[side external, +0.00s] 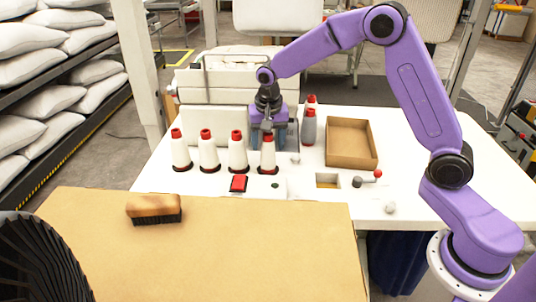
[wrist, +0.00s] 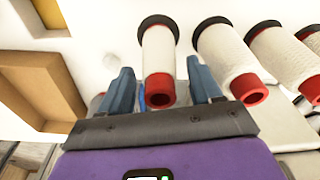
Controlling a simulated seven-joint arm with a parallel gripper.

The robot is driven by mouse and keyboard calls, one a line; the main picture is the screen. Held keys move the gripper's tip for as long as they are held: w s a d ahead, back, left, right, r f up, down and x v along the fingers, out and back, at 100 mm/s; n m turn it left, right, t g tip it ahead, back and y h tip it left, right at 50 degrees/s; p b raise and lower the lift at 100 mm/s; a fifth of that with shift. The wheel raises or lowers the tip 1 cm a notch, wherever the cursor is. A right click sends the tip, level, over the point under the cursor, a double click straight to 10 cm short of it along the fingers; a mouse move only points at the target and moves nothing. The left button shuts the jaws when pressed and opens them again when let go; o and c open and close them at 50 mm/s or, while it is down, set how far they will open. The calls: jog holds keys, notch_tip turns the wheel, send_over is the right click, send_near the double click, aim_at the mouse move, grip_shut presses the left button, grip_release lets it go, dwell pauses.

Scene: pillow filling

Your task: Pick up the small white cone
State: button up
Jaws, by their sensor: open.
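Several white thread cones with red tips and dark red bases stand in a row on the white table. The rightmost white cone (side external: 267,155) is at my gripper (side external: 272,143). In the wrist view this cone (wrist: 159,52) lies between the two blue fingers of my gripper (wrist: 160,65), with gaps on both sides. The fingers are open and I see no contact. The neighbouring white cone (side external: 237,152) stands to its left; it shows to the right in the wrist view (wrist: 225,50). All the cones look upright.
Grey cones with red tips (side external: 308,128) stand right of my gripper. An open cardboard tray (side external: 376,160) lies further right. A red button (side external: 239,183) and a crank (side external: 370,178) are in front. A brush (side external: 154,208) lies on the brown board (side external: 215,255).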

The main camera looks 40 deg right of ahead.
jog(key=c, duration=1.1)
jog(key=shift+o, duration=0.2)
jog(key=shift+r, duration=0.15)
